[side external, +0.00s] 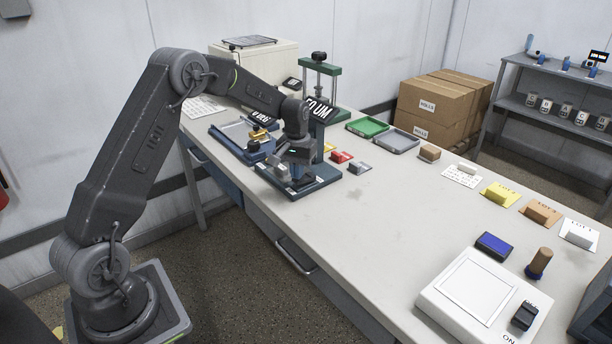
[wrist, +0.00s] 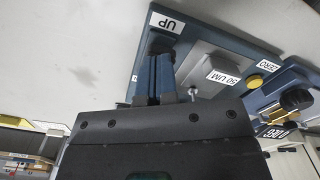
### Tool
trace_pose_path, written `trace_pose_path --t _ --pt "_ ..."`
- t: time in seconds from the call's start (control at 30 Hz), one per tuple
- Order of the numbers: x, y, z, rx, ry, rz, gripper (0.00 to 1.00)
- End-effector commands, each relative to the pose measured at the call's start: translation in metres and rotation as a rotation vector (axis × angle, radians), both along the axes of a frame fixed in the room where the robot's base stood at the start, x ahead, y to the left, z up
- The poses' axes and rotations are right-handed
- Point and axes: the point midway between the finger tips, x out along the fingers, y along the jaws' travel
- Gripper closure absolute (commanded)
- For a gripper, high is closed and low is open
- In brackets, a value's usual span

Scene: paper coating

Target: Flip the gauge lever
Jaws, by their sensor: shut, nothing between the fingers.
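A grey block (wrist: 208,62) with a "50 UM" label sits beside the fingers. In the side view my gripper (side external: 297,178) is low over the base and hides its middle.
A blue fixture (side external: 228,134) with brass parts stands left of the gauge. Green (side external: 367,127) and grey (side external: 398,141) trays and small red (side external: 341,157) and grey (side external: 359,168) blocks lie to its right. The bench middle is clear.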

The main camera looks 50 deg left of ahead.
Motion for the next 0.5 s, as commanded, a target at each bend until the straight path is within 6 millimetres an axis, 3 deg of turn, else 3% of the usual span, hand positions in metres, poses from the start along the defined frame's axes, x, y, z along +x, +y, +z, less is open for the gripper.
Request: trace_pose_path --t 0.23,0.5 --pt "0.001 0.0 -0.002 0.0 -0.002 0.0 1.0" --pt "0.001 0.0 0.018 0.001 -0.003 0.0 1.0"
